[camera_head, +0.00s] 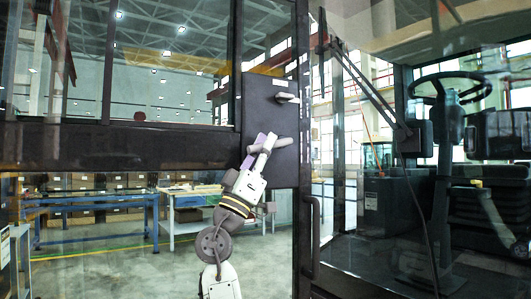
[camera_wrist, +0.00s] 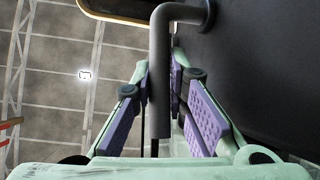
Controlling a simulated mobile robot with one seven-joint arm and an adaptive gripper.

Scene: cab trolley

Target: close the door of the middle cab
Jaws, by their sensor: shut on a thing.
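The cab door (camera_head: 272,115) is a dark frame with large glass panes and a dark panel at its right side. A grey bent bar handle (camera_head: 282,143) stands out from that panel. My gripper (camera_head: 262,143) reaches up from below and is shut on the handle. In the wrist view the handle (camera_wrist: 160,60) passes between the purple finger pads of my gripper (camera_wrist: 160,82), and its upper end meets the dark panel (camera_wrist: 255,60). How far the door stands from its frame cannot be told.
The cab interior lies to the right, with a steering wheel (camera_head: 448,88) and a dark seat (camera_head: 485,215). A vertical grab bar (camera_head: 313,238) is right of the panel. Workbenches (camera_head: 90,205) show through the glass.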

